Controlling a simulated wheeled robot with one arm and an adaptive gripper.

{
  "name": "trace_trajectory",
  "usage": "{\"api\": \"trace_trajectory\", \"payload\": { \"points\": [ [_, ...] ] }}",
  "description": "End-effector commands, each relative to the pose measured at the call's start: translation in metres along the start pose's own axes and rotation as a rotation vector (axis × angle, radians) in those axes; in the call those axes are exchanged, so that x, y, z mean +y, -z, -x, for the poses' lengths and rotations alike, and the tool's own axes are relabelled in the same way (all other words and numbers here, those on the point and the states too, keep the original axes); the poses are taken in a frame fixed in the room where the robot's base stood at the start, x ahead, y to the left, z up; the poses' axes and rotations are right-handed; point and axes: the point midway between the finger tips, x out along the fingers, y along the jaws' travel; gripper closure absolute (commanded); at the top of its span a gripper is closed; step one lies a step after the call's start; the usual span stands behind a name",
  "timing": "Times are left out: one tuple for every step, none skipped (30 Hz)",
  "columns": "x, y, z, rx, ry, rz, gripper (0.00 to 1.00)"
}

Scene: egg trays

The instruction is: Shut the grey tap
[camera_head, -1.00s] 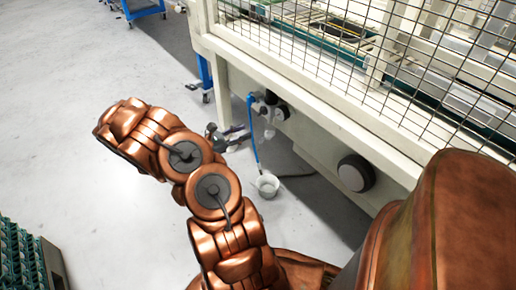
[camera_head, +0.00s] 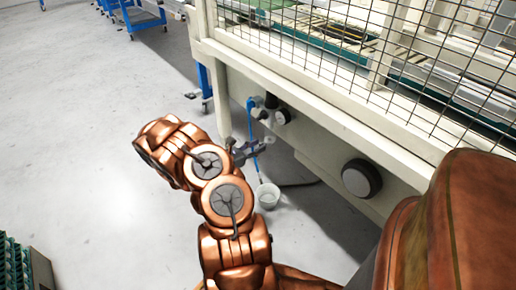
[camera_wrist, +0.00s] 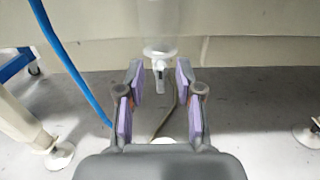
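The grey tap (camera_wrist: 160,68) is a small pale lever under a clear bowl (camera_wrist: 160,46) in the wrist view. It hangs between and just beyond my fingertips, with no contact visible. My gripper (camera_wrist: 159,78) is open and empty, with purple pads on both sides. In the head view my gripper (camera_head: 247,151) is small and partly hidden by my arm, beside the blue hose (camera_head: 255,145) and below the dark fittings (camera_head: 270,102) on the machine frame. The tap itself cannot be made out clearly there.
A black round knob (camera_head: 361,179) sits on the beige machine frame (camera_head: 320,135) to the right. The blue hose (camera_wrist: 65,60) runs down left of my gripper. Open floor lies left of my arm.

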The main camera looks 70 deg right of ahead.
Motion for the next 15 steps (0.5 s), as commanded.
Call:
{"api": "trace_trajectory", "payload": {
  "points": [
    [0.0, 0.0007, -0.004, 0.0, 0.0, 0.0, 0.65],
    [0.0001, 0.0005, -0.0056, 0.0, 0.0, 0.0, 0.65],
    [0.0, 0.0004, -0.0074, 0.0, 0.0, 0.0, 0.65],
    [-0.0001, 0.0002, -0.0084, 0.0, 0.0, 0.0, 0.65],
    [-0.0001, 0.0002, -0.0091, 0.0, 0.0, 0.0, 0.65],
    [-0.0002, 0.0001, -0.0097, 0.0, 0.0, 0.0, 0.65],
    [-0.0001, 0.0, -0.0099, 0.0, 0.0, 0.0, 0.65],
    [-0.0001, -0.0001, -0.01, 0.0, 0.0, 0.0, 0.65],
    [-0.0001, -0.0001, -0.0099, 0.0, 0.0, 0.0, 0.65],
    [0.0, -0.0001, -0.0099, 0.0, 0.0, 0.0, 0.65],
    [0.0, 0.0, -0.0098, 0.001, -0.001, 0.0, 0.65],
    [-0.0001, 0.0, -0.0098, 0.001, -0.001, 0.0, 0.65],
    [-0.0001, 0.0001, -0.0097, 0.001, -0.001, 0.0, 0.65],
    [0.0, 0.0001, -0.0097, 0.001, -0.001, 0.0, 0.68],
    [-0.0001, 0.0001, -0.0097, 0.001, -0.001, 0.0, 0.72]
  ]
}}
